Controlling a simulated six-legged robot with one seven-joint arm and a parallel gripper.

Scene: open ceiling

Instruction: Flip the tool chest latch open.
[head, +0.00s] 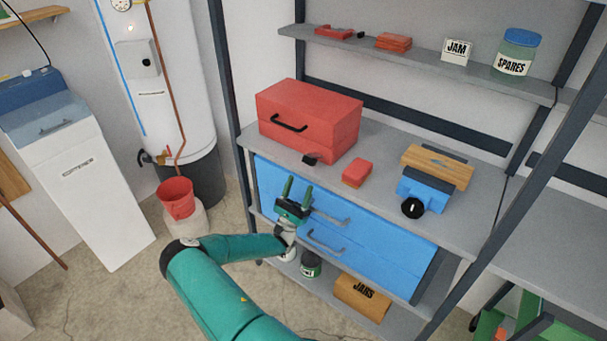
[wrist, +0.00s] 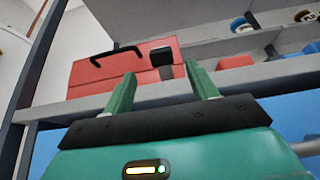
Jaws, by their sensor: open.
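The red tool chest (head: 310,118) stands on the grey workbench shelf, with a dark bar handle (head: 288,123) on its front. A dark latch-like piece (head: 310,158) sticks out low at the front near the shelf edge; in the wrist view a black square-ended piece (wrist: 162,57) shows against the chest (wrist: 95,72). I cannot tell clearly how the latch is set. My gripper (head: 297,189) is open and empty, below and in front of the shelf edge, apart from the chest. In the wrist view my gripper (wrist: 160,72) has its two green fingers spread, pointing toward the chest and black piece.
A small red block (head: 357,173) and a blue vise (head: 424,193) with a wooden piece (head: 437,166) stand right of the chest. Blue drawers (head: 385,243) with grey handles lie below the shelf. An upright post (head: 225,85) stands left. An upper shelf (head: 420,62) holds small items.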

